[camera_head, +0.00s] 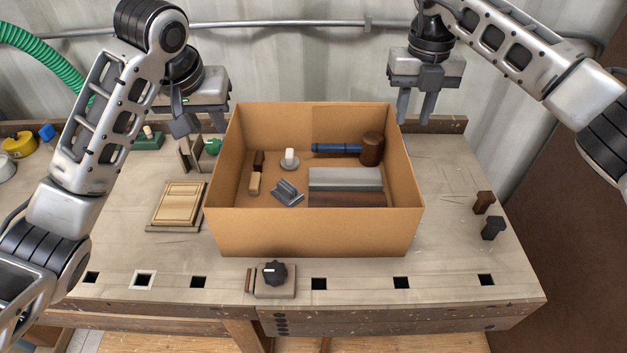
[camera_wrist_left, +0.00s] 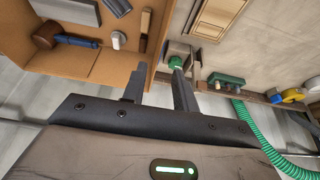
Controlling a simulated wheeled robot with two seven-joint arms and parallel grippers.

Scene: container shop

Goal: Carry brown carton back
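The brown carton (camera_head: 315,232) is an open-topped box standing on the workbench. It also shows in the left wrist view (camera_wrist_left: 112,66). It holds a mallet (camera_head: 371,149) with a blue handle, a grey block (camera_head: 345,179), a wooden-handled tool (camera_head: 256,175), a small white-topped piece (camera_head: 290,158) and a grey metal piece (camera_head: 287,192). My left gripper (camera_head: 200,127) is open and empty beside the carton's far left corner. In the left wrist view its fingers (camera_wrist_left: 158,95) are apart, one close to the carton's wall; contact is unclear. My right gripper (camera_head: 415,115) is open and empty near the far right corner.
A block with a black knob (camera_head: 274,273) stands in front. Two small pegs (camera_head: 488,214) stand at right. The bench right of the carton is mostly clear.

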